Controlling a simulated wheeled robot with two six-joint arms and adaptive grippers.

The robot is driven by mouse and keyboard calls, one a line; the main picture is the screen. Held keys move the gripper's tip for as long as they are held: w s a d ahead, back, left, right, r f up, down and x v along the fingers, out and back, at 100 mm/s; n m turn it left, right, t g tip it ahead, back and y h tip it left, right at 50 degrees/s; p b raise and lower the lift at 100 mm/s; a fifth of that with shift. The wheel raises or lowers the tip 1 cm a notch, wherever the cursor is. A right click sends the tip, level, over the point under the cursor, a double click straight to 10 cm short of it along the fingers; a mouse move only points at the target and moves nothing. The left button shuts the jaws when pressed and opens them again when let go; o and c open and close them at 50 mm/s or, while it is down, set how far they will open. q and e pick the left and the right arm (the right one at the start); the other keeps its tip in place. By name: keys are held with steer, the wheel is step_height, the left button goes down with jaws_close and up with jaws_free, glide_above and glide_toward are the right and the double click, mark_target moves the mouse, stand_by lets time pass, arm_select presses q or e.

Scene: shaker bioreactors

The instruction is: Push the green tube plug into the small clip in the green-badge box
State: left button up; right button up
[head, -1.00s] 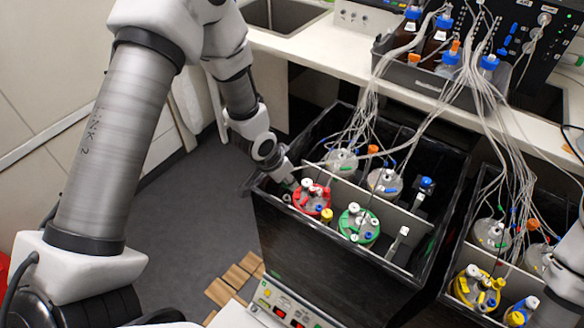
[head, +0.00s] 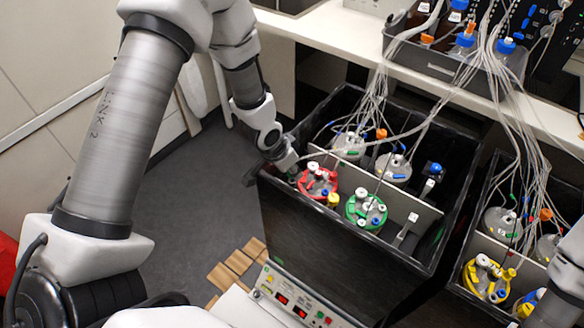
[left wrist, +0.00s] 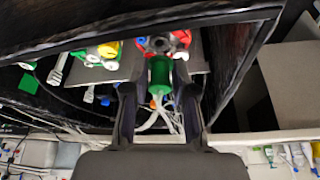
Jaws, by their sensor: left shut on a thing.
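My left gripper (head: 288,163) reaches over the left corner of the dark box (head: 340,237) in the head view. In the left wrist view, the left gripper (left wrist: 160,100) is shut on the green tube plug (left wrist: 160,72), with pale tubes trailing below it. The far end of the plug points at a dark grey fitting (left wrist: 156,45) beside the red-ringed vessel (left wrist: 180,40); I cannot tell whether they touch or whether this is the clip. A green square badge (left wrist: 29,83) shows at the left of the wrist view. My right gripper is out of view.
The box holds a red-ringed vessel (head: 318,180), a green-ringed vessel (head: 366,210) and a grey divider (head: 420,215). Many pale tubes hang over it from the bottle tray (head: 440,75). A second box with a yellow-ringed vessel (head: 487,279) stands to the right.

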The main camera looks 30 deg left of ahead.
arm_select(q)
steer(key=shift+s+f, duration=0.1)
steer(key=shift+s, duration=0.05)
stand_by(0.5)
steer(key=shift+f+b, duration=0.55)
steer(key=shift+f, duration=0.45)
stand_by(0.8)
steer(key=o, duration=0.9)
steer(key=v, duration=1.1)
steer(key=shift+s+r, duration=0.2)
steer(key=shift+r, duration=0.2)
